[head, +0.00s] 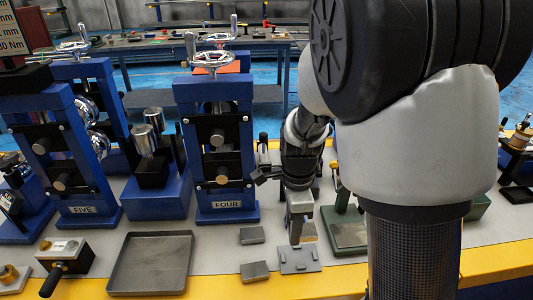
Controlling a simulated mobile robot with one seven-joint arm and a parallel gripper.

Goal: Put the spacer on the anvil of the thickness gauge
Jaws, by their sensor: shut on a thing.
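My gripper (299,222) points down in the middle of the head view, low over the front of the bench. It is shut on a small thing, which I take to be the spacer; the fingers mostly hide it. Just below is a flat grey plate (299,265) with small raised pieces; I cannot tell whether the held thing touches it.
Two grey blocks (253,235) (254,271) lie left of the plate. An empty grey tray (151,263) is further left. Blue stands marked FOUR (226,206) and FIVE (83,210) rise behind. A small instrument (519,140) is at the far right. My arm covers the right middle.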

